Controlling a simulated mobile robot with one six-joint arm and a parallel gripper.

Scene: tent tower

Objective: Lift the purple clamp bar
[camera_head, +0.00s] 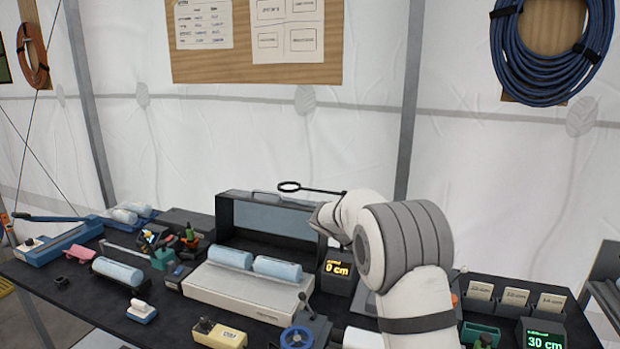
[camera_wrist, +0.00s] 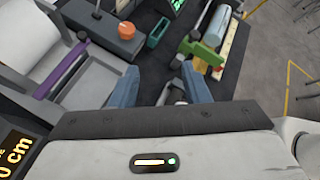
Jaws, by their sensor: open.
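The purple clamp bar (camera_wrist: 62,71) is in the wrist view at the left. It lies slantwise across a grey device (camera_wrist: 88,82), with a pale sheet or roll (camera_wrist: 25,40) beside it. My gripper (camera_wrist: 160,90) shows as two blue fingers spread apart, with nothing between them. The bar is to the left of the fingers and apart from them. In the head view I cannot make out the bar; my arm covers that part of the bench.
A box with an orange knob (camera_wrist: 127,31) and a green tray (camera_wrist: 158,33) stand beyond the fingers. A green-and-yellow fixture (camera_wrist: 205,52) is at the right. A 0 cm display (camera_head: 338,268) stands left of my arm. Blue rolls (camera_head: 277,268) lie on a pale device.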

